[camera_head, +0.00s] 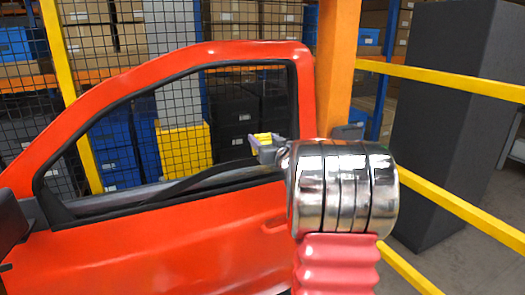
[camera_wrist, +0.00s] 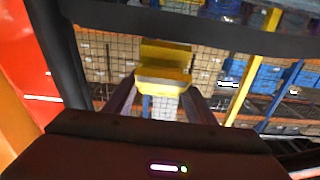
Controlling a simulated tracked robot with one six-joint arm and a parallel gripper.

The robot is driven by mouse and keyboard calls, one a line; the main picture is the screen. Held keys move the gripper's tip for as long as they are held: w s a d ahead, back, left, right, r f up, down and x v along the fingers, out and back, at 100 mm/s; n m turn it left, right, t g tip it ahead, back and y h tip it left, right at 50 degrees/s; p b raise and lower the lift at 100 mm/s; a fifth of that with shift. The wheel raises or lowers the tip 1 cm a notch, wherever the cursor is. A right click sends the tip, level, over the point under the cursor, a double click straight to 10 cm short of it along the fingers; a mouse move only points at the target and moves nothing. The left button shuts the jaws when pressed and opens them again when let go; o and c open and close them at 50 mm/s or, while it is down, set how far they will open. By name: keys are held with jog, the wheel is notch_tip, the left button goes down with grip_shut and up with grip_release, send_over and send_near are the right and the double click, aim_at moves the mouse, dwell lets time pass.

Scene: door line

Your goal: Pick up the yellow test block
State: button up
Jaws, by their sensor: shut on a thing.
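The yellow test block (camera_wrist: 162,78) is between the fingertips of my gripper (camera_wrist: 160,92) in the wrist view. My gripper is shut on it and holds it up in front of the door's window opening. In the head view a small patch of the yellow block (camera_head: 264,138) shows at the tip of my gripper (camera_head: 268,150), just left of my shiny wrist. The rest of the block and most of the fingers are hidden there.
A red car door (camera_head: 160,245) with an open-looking window fills the left. An orange post (camera_head: 337,70) stands behind it. Yellow rails (camera_head: 450,82) and a dark cabinet (camera_head: 445,130) are at right. Mesh fencing and shelves with boxes (camera_head: 235,110) stand behind.

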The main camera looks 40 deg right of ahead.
aim_at(263, 135)
notch_tip(263, 135, up, 13)
jog(key=shift+r, duration=0.15)
dwell(0.6)
